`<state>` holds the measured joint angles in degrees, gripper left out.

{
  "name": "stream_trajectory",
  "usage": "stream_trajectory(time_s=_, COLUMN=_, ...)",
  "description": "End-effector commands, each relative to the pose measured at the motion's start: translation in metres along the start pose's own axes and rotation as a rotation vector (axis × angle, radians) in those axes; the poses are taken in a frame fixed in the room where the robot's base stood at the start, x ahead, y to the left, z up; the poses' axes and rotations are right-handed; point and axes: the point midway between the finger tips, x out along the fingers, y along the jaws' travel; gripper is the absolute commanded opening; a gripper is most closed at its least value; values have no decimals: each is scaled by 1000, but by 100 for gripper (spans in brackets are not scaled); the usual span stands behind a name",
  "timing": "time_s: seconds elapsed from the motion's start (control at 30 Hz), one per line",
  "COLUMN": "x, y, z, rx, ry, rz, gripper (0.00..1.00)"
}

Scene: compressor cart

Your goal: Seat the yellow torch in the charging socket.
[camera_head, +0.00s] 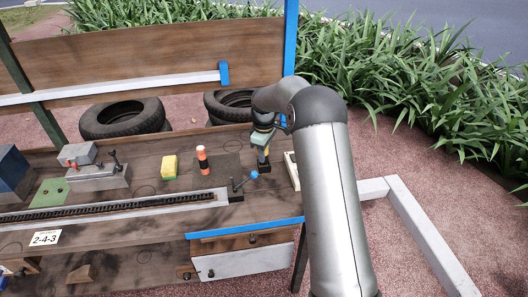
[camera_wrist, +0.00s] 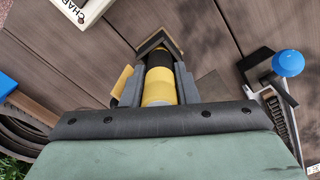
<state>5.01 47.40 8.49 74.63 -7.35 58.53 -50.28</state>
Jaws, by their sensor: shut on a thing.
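The yellow torch (camera_wrist: 159,86), with a black band or end, is between the two fingers of my gripper (camera_wrist: 155,88) in the wrist view. The fingers are shut on it. Its black far end points at a dark square-rimmed holder (camera_wrist: 160,38), which looks like the socket. I cannot tell whether the end is inside the rim or just above it. In the head view my gripper (camera_head: 262,148) points down over a small black base (camera_head: 264,168) near the bench's right end. The torch is mostly hidden there.
A blue-knobbed lever (camera_head: 253,175) stands close by, also in the wrist view (camera_wrist: 288,63). A pale lettered piece (camera_wrist: 84,8) lies beside the holder. A blue post (camera_head: 291,40) rises behind.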

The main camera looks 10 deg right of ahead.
Motion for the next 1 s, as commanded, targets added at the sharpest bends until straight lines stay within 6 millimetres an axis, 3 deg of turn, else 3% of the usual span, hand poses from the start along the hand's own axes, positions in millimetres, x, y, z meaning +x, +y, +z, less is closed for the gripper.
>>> stream_trajectory(time_s=0.2, x=4, y=0, z=0, rx=0, ry=0, rz=0, gripper=0)
stream_trajectory(time_s=0.23, x=4, y=0, z=0, rx=0, ry=0, rz=0, gripper=30)
stream_trajectory(time_s=0.27, x=3, y=0, z=0, rx=0, ry=0, rz=0, gripper=36)
stream_trajectory(time_s=0.67, x=-5, y=1, z=0, rx=0, ry=2, rz=2, gripper=36)
stream_trajectory(time_s=1.0, x=-72, y=1, z=0, rx=0, ry=3, rz=4, gripper=36)
